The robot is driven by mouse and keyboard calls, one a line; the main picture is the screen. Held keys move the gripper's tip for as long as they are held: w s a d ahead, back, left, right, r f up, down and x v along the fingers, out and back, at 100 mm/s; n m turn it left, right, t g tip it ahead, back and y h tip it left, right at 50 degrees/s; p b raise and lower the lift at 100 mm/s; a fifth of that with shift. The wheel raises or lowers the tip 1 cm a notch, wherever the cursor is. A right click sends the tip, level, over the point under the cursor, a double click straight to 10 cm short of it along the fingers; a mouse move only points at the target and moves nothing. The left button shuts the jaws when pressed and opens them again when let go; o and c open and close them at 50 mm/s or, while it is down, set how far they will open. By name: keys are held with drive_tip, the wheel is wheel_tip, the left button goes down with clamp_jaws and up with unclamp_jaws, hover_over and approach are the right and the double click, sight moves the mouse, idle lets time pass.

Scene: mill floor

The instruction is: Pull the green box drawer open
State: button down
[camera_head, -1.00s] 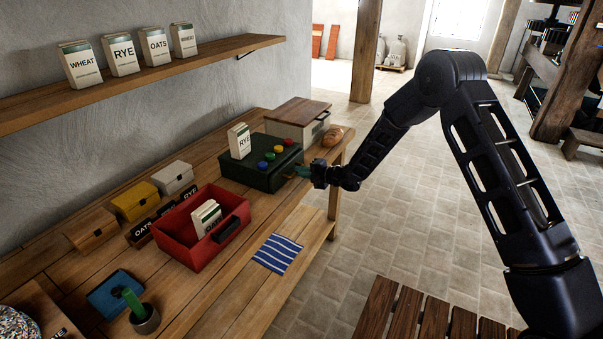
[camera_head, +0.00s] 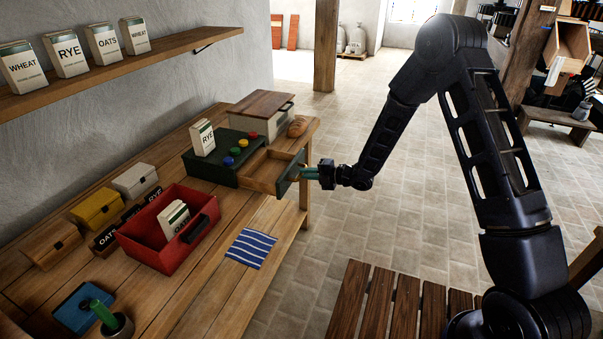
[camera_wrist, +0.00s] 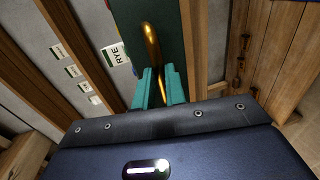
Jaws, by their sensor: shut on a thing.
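The green box (camera_head: 212,171) sits on the workbench with colored buttons and a rye packet (camera_head: 203,138) on top. Its drawer (camera_head: 268,170) stands well out, and the inside seen is bare wood. The drawer's green front (camera_head: 291,173) faces my arm. My gripper (camera_head: 308,173) is at that front, outside the bench edge. In the wrist view my teal fingers (camera_wrist: 160,88) are shut on the brass handle (camera_wrist: 152,45), in front of the green drawer front (camera_wrist: 178,30).
Open floor (camera_head: 400,200) extends to the right.

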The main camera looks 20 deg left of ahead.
drive_tip(key=c, duration=1.5)
unclamp_jaws()
drive_tip(key=shift+o, duration=0.2)
drive_tip(key=v, duration=1)
drive_tip(key=shift+d, duration=0.4)
drive_tip(key=shift+r, duration=0.1)
